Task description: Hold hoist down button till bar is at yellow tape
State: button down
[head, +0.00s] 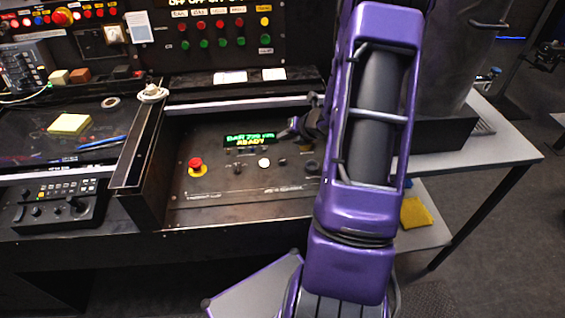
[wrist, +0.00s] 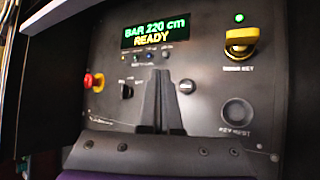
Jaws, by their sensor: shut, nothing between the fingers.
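The hoist control panel (head: 215,190) has a lit display (head: 249,140). In the wrist view the display (wrist: 155,33) reads "BAR 220 cm" and "READY". Below it are a black selector (wrist: 126,90) and a pale round button (wrist: 187,86), which also shows in the head view (head: 264,163). I cannot read which control is hoist down. My gripper (wrist: 160,72) is shut and empty, its fingers pointing at the panel between selector and pale button; contact cannot be told. In the head view my gripper (head: 290,132) is right of the display. Neither bar nor yellow tape shows clearly.
A red emergency stop (head: 196,164) sits at the panel's left. A raised dark divider (head: 138,145) borders the panel's left; yellow notes (head: 70,124) lie beyond.

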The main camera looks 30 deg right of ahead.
jog(key=b, duration=0.3)
send_over(284, 163)
notch_tip(284, 163, down, 6)
jog(key=shift+d+r, duration=0.1)
jog(key=shift+r, duration=0.15)
jog(key=shift+f+b, duration=0.55)
jog(key=shift+f, duration=0.45)
jog(key=shift+f, duration=0.1)
dwell(0.8)
jog(key=shift+f, duration=0.3)
